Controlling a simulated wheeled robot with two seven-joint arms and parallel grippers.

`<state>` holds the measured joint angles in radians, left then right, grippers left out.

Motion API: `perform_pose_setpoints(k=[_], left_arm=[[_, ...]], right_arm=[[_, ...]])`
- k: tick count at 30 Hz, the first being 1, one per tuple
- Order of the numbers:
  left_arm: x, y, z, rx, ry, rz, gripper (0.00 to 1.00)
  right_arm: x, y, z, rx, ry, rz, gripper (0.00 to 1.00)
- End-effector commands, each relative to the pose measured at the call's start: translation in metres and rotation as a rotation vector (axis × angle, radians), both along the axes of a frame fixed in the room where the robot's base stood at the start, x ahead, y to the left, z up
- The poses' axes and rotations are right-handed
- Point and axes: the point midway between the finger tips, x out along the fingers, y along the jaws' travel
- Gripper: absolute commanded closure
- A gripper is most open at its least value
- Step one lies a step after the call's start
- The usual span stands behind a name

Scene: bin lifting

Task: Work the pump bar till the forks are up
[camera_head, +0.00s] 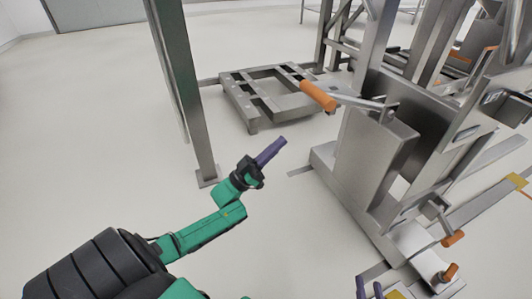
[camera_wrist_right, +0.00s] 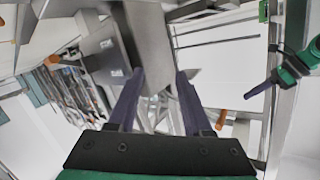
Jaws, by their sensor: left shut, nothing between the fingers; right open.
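The pump bar (camera_head: 355,99) is a metal rod with an orange grip at its left end, sticking out from the top of the grey lifter (camera_head: 374,155). My left gripper (camera_head: 272,149) is shut and empty, below and left of the orange grip and apart from it. My right gripper (camera_head: 369,289) shows only by its purple fingertips at the bottom edge. In the right wrist view its two fingers (camera_wrist_right: 160,88) are spread with nothing held between them, with grey metal parts beyond. I cannot tell which metal parts are the forks, or their height.
A grey post (camera_head: 183,95) stands left of the lifter, behind my left arm. A low metal frame (camera_head: 236,98) sits on the floor behind. Lower orange handles (camera_head: 453,238) stick out at the lifter's right front. The pale floor at left is clear.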

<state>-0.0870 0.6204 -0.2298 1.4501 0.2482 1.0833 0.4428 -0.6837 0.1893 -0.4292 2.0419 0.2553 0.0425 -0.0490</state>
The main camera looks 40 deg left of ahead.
Motion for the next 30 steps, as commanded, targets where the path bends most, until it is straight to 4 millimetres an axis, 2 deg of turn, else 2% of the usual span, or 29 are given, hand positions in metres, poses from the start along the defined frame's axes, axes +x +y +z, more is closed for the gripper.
perform_pose_setpoints(k=[3,9,30], left_arm=[[-0.012,0.007,-0.008,0.0,0.002,0.001,1.0],[-0.026,0.015,-0.021,0.001,0.0,0.001,1.0],[-0.027,0.016,-0.022,0.0,-0.002,0.0,1.0]], right_arm=[[-0.018,0.001,-0.019,-0.008,0.071,0.012,0.5],[-0.035,0.002,-0.038,-0.017,0.135,0.022,0.5],[-0.036,0.002,-0.04,-0.017,0.139,0.023,0.5]])
